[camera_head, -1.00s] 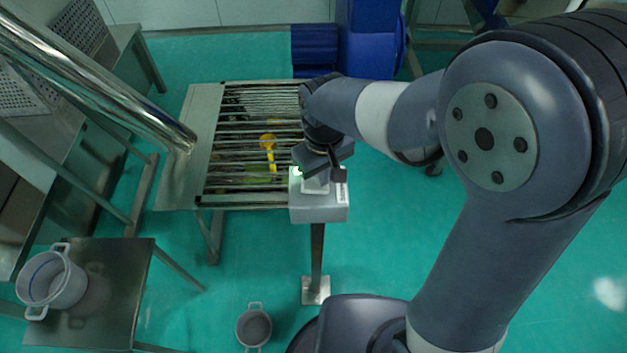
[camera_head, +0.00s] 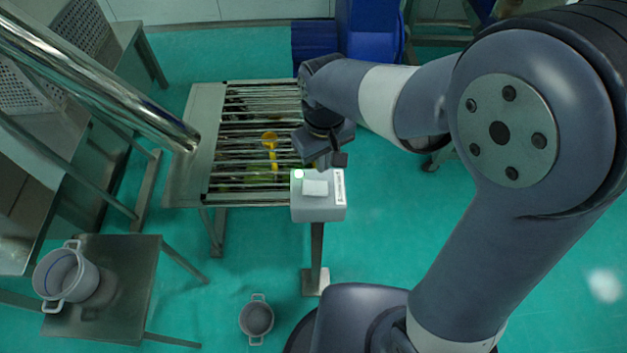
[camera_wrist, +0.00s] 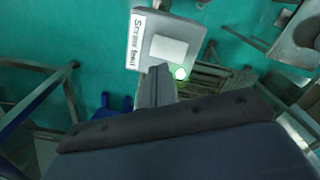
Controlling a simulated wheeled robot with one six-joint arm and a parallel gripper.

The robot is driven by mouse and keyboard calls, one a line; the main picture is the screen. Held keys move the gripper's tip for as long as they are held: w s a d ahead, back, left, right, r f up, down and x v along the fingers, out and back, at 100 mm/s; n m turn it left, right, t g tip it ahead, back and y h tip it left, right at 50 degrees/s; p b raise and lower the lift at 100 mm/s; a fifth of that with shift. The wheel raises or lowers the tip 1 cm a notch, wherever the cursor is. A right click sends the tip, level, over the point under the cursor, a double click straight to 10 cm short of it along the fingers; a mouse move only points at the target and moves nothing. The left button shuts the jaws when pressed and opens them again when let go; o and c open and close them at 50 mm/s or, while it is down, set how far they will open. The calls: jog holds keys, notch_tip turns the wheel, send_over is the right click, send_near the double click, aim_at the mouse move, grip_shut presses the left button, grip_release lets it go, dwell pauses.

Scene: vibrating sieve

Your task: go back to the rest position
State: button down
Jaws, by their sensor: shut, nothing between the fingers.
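My gripper (camera_head: 328,162) is shut and empty, just above and behind the grey control box in the head view. In the wrist view its closed fingers (camera_wrist: 157,84) point toward the box. The control box (camera_head: 318,208) stands on a post and has a pale raised button plate (camera_head: 314,187) and a lit green lamp (camera_head: 298,174). In the wrist view the box (camera_wrist: 150,28) shows its label, its pale plate (camera_wrist: 168,48) and the green lamp (camera_wrist: 180,74). There is a visible gap between my fingers and the plate in the head view.
The slatted sieve table (camera_head: 190,170) stands left of my gripper, with a yellow scoop (camera_head: 270,142) among its bars. A steel chute (camera_head: 100,80) slants over its left end. A pot (camera_head: 66,276) sits on a low table (camera_head: 130,310); another (camera_head: 256,318) stands on the floor.

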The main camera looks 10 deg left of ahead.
aim_at(322, 187)
jog(key=shift+f, duration=0.1)
notch_tip(322, 187, down, 7)
jog(key=b, duration=0.5)
jog(key=shift+b, duration=0.4)
